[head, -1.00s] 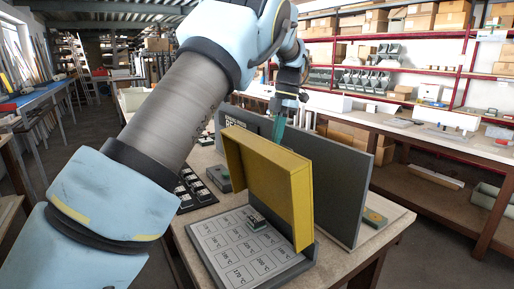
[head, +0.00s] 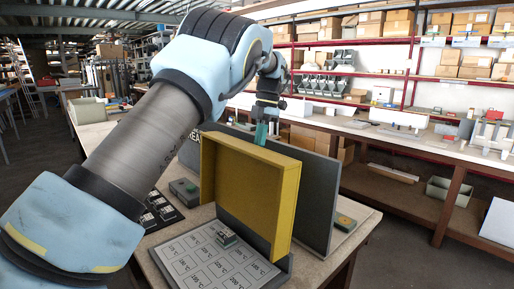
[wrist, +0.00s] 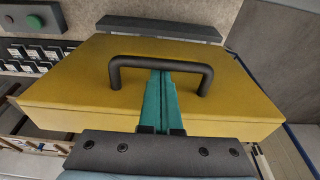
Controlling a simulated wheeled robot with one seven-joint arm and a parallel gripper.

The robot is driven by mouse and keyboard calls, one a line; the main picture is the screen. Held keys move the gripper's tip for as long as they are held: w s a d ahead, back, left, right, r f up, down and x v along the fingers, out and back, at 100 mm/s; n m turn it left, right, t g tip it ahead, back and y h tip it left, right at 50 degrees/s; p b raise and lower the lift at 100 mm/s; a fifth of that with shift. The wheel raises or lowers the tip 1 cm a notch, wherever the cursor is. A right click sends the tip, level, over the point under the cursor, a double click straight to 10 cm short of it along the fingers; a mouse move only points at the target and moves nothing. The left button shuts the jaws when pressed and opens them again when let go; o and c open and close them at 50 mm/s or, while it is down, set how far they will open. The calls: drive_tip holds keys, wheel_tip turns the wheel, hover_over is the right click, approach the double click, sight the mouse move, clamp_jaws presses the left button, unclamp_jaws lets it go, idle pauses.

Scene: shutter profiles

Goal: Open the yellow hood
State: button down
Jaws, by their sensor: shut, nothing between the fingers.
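The yellow hood (head: 275,195) stands raised, roughly upright, at the back edge of the grey plate with the printed grid (head: 205,258). Its hollow inner side faces the head camera. In the wrist view, its outer face (wrist: 75,75) carries a dark bar handle (wrist: 185,64). My gripper (head: 261,133) is behind the hood's top edge, its lower part hidden by the hood. In the wrist view, my gripper's teal fingers (wrist: 162,78) are shut together with their tips at the handle bar, holding nothing. I cannot tell whether they touch it.
A tall grey panel (head: 318,200) stands close behind the hood. A grey box with a button (head: 185,190) and a black tray (head: 160,210) lie to the left.

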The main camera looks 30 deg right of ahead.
drive_tip(key=shift+d+r, duration=0.1)
drive_tip(key=shift+d, duration=0.35)
wheel_tip(320, 180, up, 7)
drive_tip(key=shift+w+d, duration=0.2)
drive_tip(key=shift+d, duration=0.25)
drive_tip(key=shift+a, duration=0.1)
